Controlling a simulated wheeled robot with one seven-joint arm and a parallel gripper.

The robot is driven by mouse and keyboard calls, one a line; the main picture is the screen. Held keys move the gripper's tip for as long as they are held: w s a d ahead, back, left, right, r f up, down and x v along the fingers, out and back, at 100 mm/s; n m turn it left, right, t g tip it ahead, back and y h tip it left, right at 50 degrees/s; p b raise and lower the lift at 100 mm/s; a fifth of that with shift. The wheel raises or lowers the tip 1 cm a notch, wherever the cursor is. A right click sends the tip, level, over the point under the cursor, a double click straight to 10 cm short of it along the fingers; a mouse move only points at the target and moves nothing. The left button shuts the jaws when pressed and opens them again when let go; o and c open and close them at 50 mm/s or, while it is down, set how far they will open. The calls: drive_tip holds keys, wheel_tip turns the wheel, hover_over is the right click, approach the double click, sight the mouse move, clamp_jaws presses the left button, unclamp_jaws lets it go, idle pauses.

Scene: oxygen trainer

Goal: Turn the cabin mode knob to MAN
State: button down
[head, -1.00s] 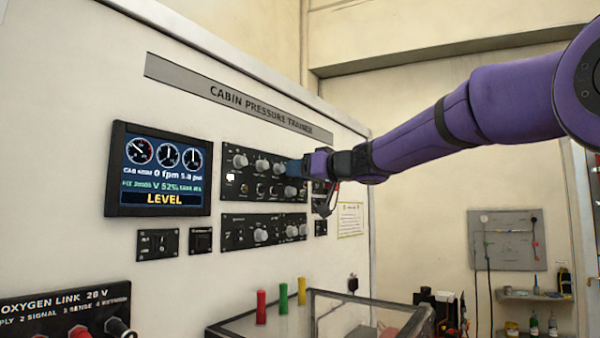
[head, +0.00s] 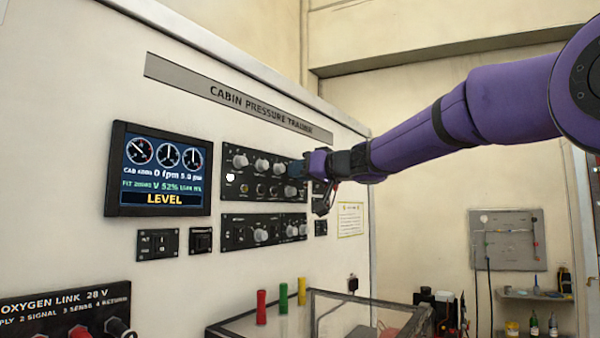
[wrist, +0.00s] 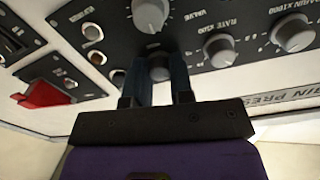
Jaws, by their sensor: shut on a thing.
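My gripper (wrist: 158,72) has its two blue fingers on either side of a grey round knob (wrist: 160,70), seemingly the cabin mode knob, and is closed on it. Its label is hidden or unreadable, so I cannot tell its setting. In the head view my gripper (head: 299,169) is at the right part of the upper black control panel (head: 232,190) and hides what it holds. The display (head: 164,168) to the left of the panel shows LEVEL in yellow.
Other knobs sit close by in the wrist view, including a RATE knob (wrist: 220,50) and a larger one (wrist: 293,33). A red guarded switch (wrist: 46,93) is at the left. Below is a glass-topped case (head: 300,322) with red, green and yellow cylinders.

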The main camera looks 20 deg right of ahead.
drive_tip(key=shift+m+g, duration=0.4)
drive_tip(key=shift+m, duration=8.8)
drive_tip(key=c, duration=1)
unclamp_jaws()
